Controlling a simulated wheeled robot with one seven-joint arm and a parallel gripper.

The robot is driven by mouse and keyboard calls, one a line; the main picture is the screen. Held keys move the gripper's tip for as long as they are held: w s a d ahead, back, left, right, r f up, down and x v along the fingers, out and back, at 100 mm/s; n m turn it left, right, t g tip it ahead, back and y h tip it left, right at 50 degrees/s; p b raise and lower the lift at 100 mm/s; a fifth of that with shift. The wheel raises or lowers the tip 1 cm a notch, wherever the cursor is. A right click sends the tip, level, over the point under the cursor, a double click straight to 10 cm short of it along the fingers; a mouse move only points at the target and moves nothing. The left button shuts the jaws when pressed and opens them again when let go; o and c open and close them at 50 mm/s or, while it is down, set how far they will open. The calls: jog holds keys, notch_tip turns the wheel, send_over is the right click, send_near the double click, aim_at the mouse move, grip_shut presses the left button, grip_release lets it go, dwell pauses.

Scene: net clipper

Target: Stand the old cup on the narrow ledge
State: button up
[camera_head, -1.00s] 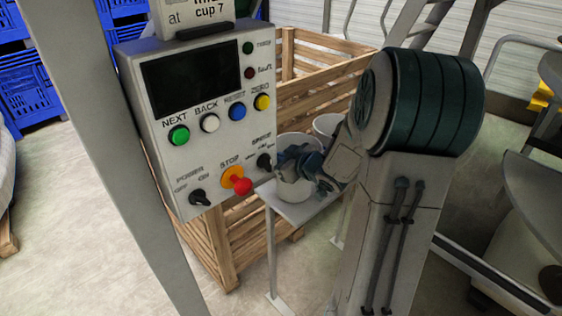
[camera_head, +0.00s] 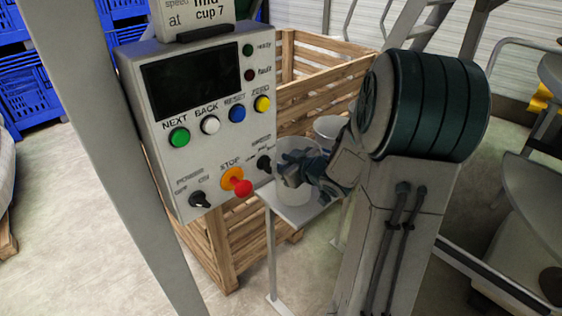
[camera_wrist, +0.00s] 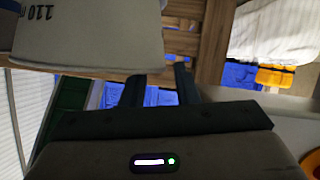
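A white cup (camera_head: 296,196) stands at the grey plate (camera_head: 312,211) on a thin post, right of the control box; I cannot tell if this plate is the narrow ledge. A second white cup (camera_head: 328,125) is behind it. Which is the old cup I cannot tell. My gripper (camera_head: 290,170) overlaps the front cup in the head view. In the wrist view, a pale cup (camera_wrist: 85,40) marked "110 m" fills the upper left. My gripper (camera_wrist: 160,72) shows its two dark fingers apart, with the cup's lower corner near their tips. Contact is unclear.
The control box (camera_head: 205,120) with a red-knobbed stop button stands close left of my gripper. A slatted wooden crate (camera_head: 310,70) is behind the plate. Blue crates (camera_head: 30,85) are at the far left. A grey upright post (camera_head: 105,150) stands left of the box.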

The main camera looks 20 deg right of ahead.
jog(key=s+d+r+m+g+h+p, duration=0.1)
jog(key=s+d+r+h, duration=0.1)
jog(key=s+r+h, duration=0.15)
jog(key=s+d+r+m+h, duration=0.1)
jog(key=s+d+r+h, duration=0.15)
jog(key=s, duration=0.25)
jog(key=s+a+m+g+y, duration=0.2)
jog(key=s+a+g, duration=0.7)
jog(key=s+a, duration=0.7)
jog(key=shift+s+f+m, duration=0.35)
jog(key=shift+f+m, duration=0.05)
jog(key=shift+m, duration=0.4)
